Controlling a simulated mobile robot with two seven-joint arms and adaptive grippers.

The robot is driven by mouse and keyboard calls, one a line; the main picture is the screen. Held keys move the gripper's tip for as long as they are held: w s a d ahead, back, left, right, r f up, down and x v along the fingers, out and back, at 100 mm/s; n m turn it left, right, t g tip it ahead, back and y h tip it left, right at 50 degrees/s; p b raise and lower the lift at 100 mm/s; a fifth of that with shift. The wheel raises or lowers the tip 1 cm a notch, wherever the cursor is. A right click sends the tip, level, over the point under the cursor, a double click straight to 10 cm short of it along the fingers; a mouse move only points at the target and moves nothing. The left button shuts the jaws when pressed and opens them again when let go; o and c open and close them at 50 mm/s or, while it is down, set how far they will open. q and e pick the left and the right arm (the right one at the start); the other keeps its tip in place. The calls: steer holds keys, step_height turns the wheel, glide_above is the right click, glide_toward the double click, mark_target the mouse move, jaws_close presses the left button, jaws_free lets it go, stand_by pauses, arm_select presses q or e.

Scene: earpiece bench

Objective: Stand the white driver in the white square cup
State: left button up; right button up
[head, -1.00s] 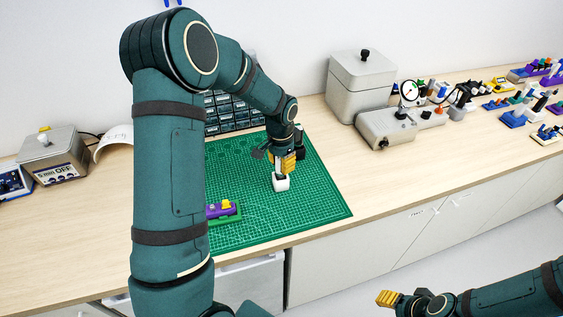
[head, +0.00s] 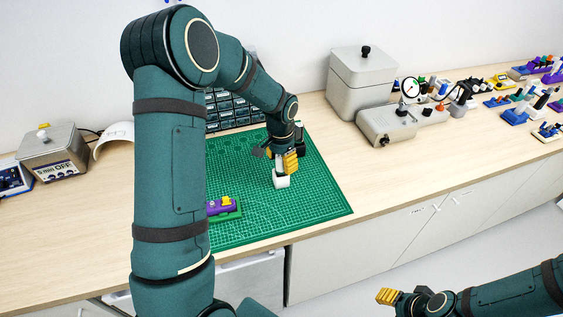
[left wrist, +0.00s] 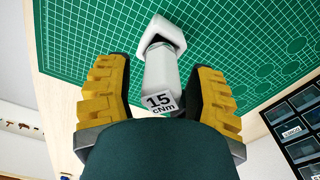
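The white driver (left wrist: 160,72), with a "15 cNm" label on its near end, shows in the left wrist view. Its far end is inside the opening of the white square cup (left wrist: 168,27), and it looks roughly upright. In the head view the cup (head: 281,182) stands on the green mat, with the driver mostly hidden by the fingers. My left gripper (left wrist: 160,98) is open around the driver, with a gap on each side; in the head view it is just above the cup (head: 280,158). My right gripper (head: 387,297) is low at the right, away from the bench; its opening is unclear.
The green cutting mat (head: 315,205) is mostly clear. A purple and green fixture (head: 222,208) lies at its front left. A drawer rack (head: 232,112) stands behind. A grey lidded box (head: 362,82) and a gauge device (head: 388,125) stand to the right.

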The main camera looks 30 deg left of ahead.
arm_select(q)
step_height(320, 180, up, 12)
steer(key=shift+s+r, duration=0.1)
steer(key=shift+s, duration=0.05)
stand_by(0.7)
